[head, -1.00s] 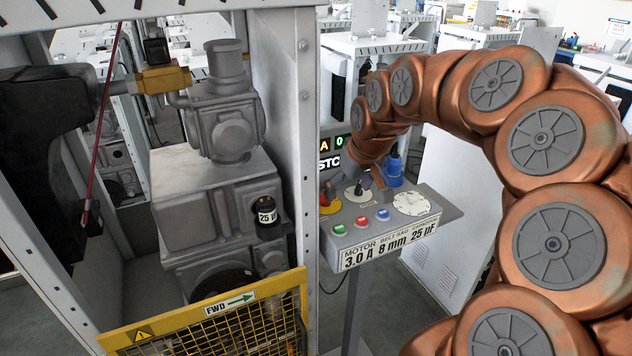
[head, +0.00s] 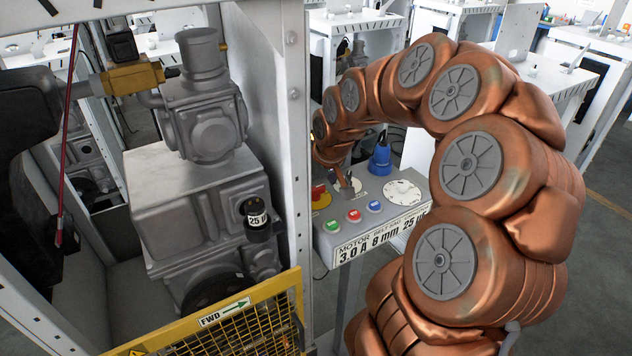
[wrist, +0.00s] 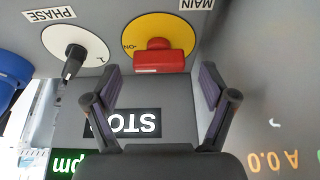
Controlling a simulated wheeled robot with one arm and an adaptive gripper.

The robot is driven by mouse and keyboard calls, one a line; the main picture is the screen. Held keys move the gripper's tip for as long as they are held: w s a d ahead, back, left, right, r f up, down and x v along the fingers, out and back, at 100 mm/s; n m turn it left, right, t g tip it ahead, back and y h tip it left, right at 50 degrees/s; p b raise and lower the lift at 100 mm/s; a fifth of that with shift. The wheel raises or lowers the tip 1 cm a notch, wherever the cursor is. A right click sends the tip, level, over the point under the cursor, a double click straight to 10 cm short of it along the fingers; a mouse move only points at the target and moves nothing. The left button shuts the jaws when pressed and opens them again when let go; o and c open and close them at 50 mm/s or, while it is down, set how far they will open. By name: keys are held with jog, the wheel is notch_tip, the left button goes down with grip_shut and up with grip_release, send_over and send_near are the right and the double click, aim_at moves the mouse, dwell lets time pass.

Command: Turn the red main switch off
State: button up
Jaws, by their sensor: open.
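The red main switch (wrist: 158,60) sits on a round yellow plate (wrist: 176,31) marked "MAIN" in the wrist view, which shows the panel upside down. An "ON" mark is on the plate's left side in that view. My gripper (wrist: 160,78) is open and empty, its two fingers spread to either side of the red handle with a gap on each side. I cannot tell the depth between fingertips and handle. In the head view the switch (head: 318,191) is at the left end of the sloped control panel (head: 398,222), just left of my gripper (head: 345,184).
A white "PHASE" dial with a black knob (wrist: 74,62) is beside the switch. Green, red and blue buttons (head: 354,215), another white dial (head: 402,192) and a blue object (head: 380,158) are on the panel. A white cabinet post (head: 288,130) stands close on the left.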

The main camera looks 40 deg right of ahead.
jog(key=shift+w+d+f, duration=0.1)
jog(key=shift+w+f, duration=0.05)
jog(key=shift+f, duration=0.45)
jog(key=c, duration=1.2)
